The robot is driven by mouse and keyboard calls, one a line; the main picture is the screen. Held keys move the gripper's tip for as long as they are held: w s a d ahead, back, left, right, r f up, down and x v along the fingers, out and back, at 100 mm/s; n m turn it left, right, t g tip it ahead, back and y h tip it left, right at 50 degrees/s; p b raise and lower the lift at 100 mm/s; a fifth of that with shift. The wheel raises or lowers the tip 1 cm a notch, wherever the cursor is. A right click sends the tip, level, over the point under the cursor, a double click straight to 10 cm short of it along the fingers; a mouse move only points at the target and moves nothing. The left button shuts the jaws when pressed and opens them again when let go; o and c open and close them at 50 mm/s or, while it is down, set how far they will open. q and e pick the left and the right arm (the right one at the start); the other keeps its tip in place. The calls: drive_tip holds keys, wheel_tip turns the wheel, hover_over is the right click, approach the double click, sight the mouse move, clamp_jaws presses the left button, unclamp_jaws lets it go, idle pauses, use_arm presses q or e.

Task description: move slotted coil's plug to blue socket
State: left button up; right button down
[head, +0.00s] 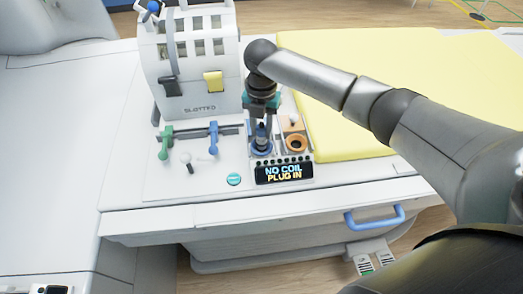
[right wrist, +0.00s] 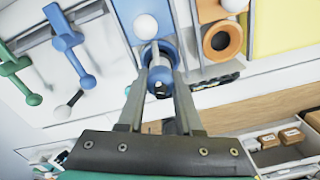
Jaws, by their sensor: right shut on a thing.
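The slotted coil (head: 198,62) is a pale slatted housing labelled SLOTTED, standing at the back left of the white panel. The blue socket (head: 261,150) is a blue ring on the panel, and it also shows in the right wrist view (right wrist: 172,56). My right gripper (head: 261,136) points down over the blue socket. Its fingers are shut on a small plug (right wrist: 160,88), largely hidden between them. I cannot tell whether the plug is seated in the socket. My left gripper is not in view.
An orange socket (head: 297,143) lies right of the blue one. A display (head: 285,173) reads "NO COIL PLUG IN". Green (head: 166,140) and blue (head: 213,138) levers stand at left. A yellow mat (head: 380,75) lies right. A round teal button (head: 234,179) sits on the panel.

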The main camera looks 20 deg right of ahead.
drive_tip(key=shift+f+b, duration=0.4)
drive_tip(key=shift+f, duration=0.55)
drive_tip(key=c, duration=0.5)
unclamp_jaws()
wheel_tip(320, 180, up, 15)
drive_tip(key=p, duration=0.1)
drive_tip(key=shift+r, duration=0.15)
idle(0.6)
